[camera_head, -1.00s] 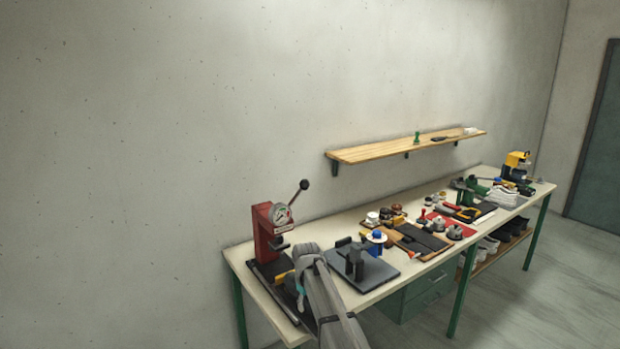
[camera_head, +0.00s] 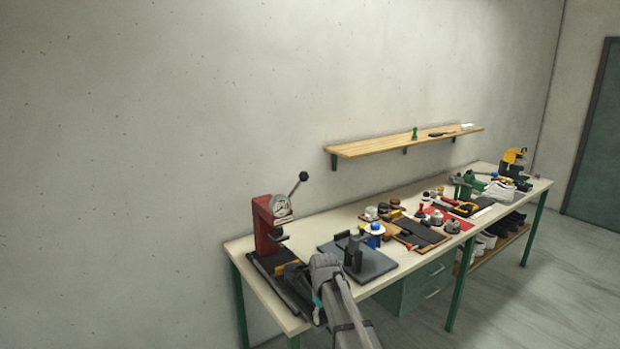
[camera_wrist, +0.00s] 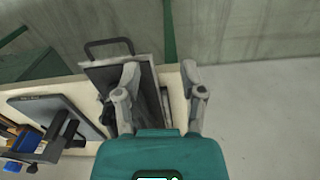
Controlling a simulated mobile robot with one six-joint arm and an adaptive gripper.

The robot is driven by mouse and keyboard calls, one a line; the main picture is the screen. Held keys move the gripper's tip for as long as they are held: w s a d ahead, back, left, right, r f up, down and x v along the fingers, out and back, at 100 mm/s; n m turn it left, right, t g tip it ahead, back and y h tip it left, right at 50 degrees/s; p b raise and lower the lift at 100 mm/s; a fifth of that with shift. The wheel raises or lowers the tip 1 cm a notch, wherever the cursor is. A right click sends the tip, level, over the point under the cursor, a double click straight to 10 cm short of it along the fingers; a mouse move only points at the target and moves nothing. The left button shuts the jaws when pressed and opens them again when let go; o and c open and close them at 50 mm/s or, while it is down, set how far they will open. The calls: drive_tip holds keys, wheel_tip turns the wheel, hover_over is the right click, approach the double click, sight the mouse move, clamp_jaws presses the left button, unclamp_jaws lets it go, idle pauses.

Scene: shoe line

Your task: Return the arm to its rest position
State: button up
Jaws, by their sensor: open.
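My gripper (camera_wrist: 160,88) shows in the wrist view with its two grey fingers spread and nothing between them. In the head view my arm (camera_head: 335,300) reaches in from the bottom and ends above the near left end of the workbench (camera_head: 290,322). The fingers are hard to make out there. In the wrist view the fingers lie over a dark tray-like piece (camera_wrist: 150,72) with a black loop handle (camera_wrist: 110,45) and over the bench edge. I cannot tell how high they are above it.
A red press (camera_head: 265,225) with a gauge and lever stands left of my arm. A grey plate (camera_head: 375,265) with a black clamp lies just right of it. Tools and parts crowd the bench farther right. A wooden shelf (camera_head: 370,152) hangs on the wall. The floor in front is clear.

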drive_tip(key=s+d+f+m+b, duration=0.3)
drive_tip(key=s+d, duration=0.3)
drive_tip(key=s, duration=0.4)
drive_tip(key=s+d+f+m+b, duration=0.2)
drive_tip(key=s+d+f+b, duration=0.2)
drive_tip(key=s+d, duration=0.3)
drive_tip(key=s, duration=0.3)
drive_tip(key=shift+s+f+m, duration=0.4)
